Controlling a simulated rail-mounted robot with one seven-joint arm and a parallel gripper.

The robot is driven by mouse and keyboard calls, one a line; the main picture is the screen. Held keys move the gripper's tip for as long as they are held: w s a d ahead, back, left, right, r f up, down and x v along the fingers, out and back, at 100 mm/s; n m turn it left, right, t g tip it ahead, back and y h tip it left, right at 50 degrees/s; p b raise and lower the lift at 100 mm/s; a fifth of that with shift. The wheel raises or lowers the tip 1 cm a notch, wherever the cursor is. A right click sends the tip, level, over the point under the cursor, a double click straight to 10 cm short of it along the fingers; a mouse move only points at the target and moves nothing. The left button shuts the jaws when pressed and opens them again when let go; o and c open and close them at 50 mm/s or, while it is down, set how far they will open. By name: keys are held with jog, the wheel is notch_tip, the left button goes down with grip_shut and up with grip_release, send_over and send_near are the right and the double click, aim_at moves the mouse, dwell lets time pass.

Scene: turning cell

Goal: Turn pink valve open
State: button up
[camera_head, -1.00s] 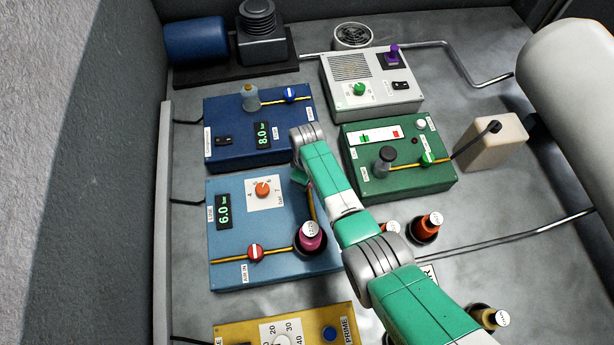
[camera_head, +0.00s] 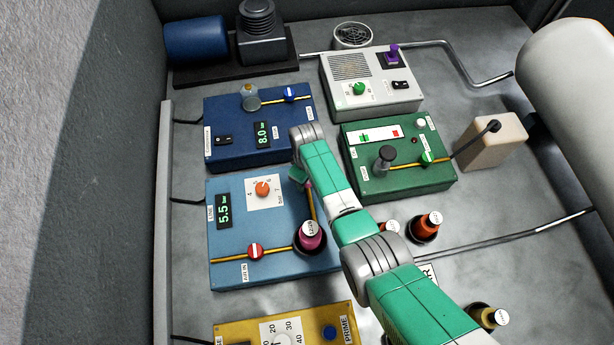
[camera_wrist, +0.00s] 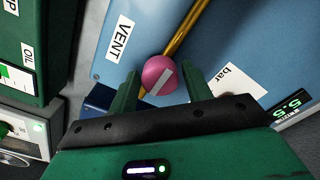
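The pink valve (camera_wrist: 158,77) is a round knob with a pale stripe, on a yellow pipe (camera_wrist: 186,28) beside the VENT label (camera_wrist: 120,39). In the wrist view the stripe runs roughly in line with the pipe. My gripper (camera_wrist: 161,73) has one green finger on each side of the knob, with narrow gaps showing, so it looks open around it. In the head view my gripper (camera_head: 300,177) is over the right side of the light blue box (camera_head: 285,275), and my arm hides much of the valve. The box's display (camera_head: 223,210) reads 5.5.
An orange dial (camera_head: 262,189) and a red valve (camera_head: 255,251) are on the same box. A magenta bottle (camera_head: 312,240) stands at its front right. A dark blue box (camera_head: 225,160) lies behind, and a green box (camera_head: 420,182) lies right of my gripper.

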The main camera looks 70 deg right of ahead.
jog(key=shift+o, duration=0.7)
notch_tip(320, 180, up, 8)
jog(key=p, duration=0.2)
jog(key=shift+f+p, duration=0.1)
jog(key=shift+p, duration=0.2)
